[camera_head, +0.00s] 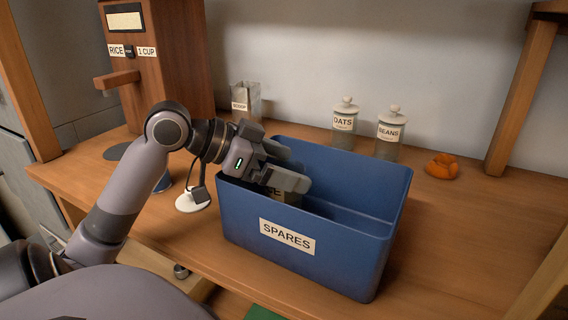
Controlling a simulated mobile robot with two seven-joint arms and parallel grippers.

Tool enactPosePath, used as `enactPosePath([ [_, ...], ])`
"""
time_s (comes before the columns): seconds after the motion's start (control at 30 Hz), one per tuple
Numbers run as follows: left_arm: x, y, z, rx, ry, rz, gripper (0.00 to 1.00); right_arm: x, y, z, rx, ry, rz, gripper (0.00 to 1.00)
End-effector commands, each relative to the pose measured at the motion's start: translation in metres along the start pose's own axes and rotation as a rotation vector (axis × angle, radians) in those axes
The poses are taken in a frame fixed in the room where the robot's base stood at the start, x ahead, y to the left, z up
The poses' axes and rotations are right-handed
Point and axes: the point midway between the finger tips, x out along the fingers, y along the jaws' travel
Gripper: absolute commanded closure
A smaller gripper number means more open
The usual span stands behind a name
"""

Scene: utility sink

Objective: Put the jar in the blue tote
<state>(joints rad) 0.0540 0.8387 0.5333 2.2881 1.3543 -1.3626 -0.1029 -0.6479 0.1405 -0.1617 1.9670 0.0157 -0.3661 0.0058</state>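The blue tote (374,257), labelled SPARES, stands on the wooden counter. My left gripper (296,168) reaches over its left side, with its fingers spread apart and tote interior showing between them. A jar (289,198) with a label ending in "CE" is inside the tote at its left end, just below the lower finger. The gripper hides most of this jar, so I cannot tell whether it touches the finger. An OATS jar (344,137) and a BEANS jar (388,149) stand behind the tote. My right gripper is not in view.
A wooden dispenser (170,60) labelled RICE 1 CUP stands at the back left. A small clear container (245,98) stands by the wall. An orange item (441,166) lies at the right. The counter right of the tote (465,235) is clear.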

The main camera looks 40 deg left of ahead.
Motion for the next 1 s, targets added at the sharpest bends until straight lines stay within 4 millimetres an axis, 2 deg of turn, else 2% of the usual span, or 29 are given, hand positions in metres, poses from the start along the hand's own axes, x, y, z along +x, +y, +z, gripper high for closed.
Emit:
enactPosePath([
  [0.17,-0.001,0.001,-0.002,-0.008,-0.009,0.006,0.01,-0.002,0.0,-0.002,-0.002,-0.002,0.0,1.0],
  [0.27,-0.007,0.001,-0.011,-0.007,-0.008,0.005,0.01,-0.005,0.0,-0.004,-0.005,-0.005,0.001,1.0],
  [0.33,-0.014,0.0,-0.008,-0.008,-0.007,0.003,0.01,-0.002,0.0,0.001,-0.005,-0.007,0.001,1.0],
  [0.57,-0.048,-0.001,-0.009,-0.006,-0.005,0.001,0.01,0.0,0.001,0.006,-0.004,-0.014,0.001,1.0],
  [1.0,-0.111,-0.001,-0.01,-0.005,-0.003,0.0,0.01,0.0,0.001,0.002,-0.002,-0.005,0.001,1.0],
])
